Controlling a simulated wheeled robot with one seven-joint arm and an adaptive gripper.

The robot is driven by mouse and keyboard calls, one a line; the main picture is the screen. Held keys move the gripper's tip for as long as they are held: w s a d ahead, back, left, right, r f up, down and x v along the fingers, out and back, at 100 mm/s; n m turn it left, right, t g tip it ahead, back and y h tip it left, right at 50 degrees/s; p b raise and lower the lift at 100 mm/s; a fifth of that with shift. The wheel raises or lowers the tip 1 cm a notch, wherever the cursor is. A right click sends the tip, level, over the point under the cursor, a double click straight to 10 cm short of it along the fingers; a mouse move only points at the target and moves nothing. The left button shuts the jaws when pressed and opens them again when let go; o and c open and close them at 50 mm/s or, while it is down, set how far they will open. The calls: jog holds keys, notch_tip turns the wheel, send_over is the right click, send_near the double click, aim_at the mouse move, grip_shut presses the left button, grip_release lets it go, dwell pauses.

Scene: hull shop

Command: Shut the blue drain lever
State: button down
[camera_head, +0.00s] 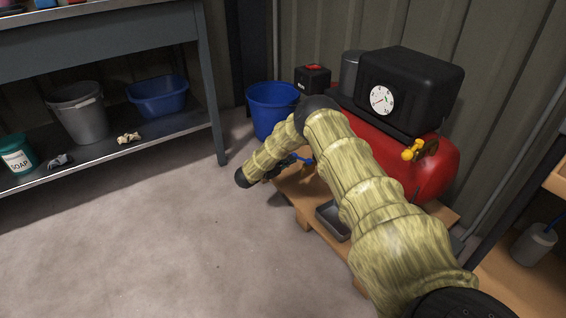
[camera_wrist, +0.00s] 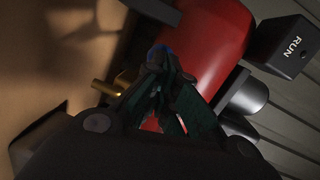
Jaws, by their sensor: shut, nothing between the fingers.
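The blue drain lever (camera_head: 306,160) shows as a small blue piece at the near left end of the red tank (camera_head: 435,170), mostly hidden by my sleeved arm. In the wrist view a dark blue end of it (camera_wrist: 160,49) shows right at my fingertips, and I cannot tell whether they touch. A brass fitting (camera_wrist: 108,88) sticks out left of the fingers there. My gripper (camera_wrist: 156,62) is shut and empty, low beside the tank's end. In the head view my gripper (camera_head: 282,168) is partly hidden by my arm. The lever's angle is not clear.
The tank stands on a wooden pallet (camera_head: 300,200) with a grey tray (camera_head: 333,220). A yellow-handled valve (camera_head: 413,150) and black gauge housing (camera_head: 420,80) are at right. A blue bucket (camera_head: 270,110) stands behind; a "RUN" box (camera_wrist: 285,45) is near. Floor at left is clear.

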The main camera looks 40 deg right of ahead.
jog(key=shift+w+d, duration=0.85)
jog(key=shift+d, duration=0.1)
jog(key=shift+w+d, duration=0.1)
jog(key=shift+d, duration=0.05)
dwell(0.5)
jog(key=w+a+r+p, duration=0.1)
jog(key=w+a+p, duration=0.1)
jog(key=a, duration=0.4)
jog(key=w+a+r+p, duration=0.1)
jog(key=w+a+p, duration=0.1)
jog(key=a, duration=0.4)
jog(key=shift+a, duration=0.2)
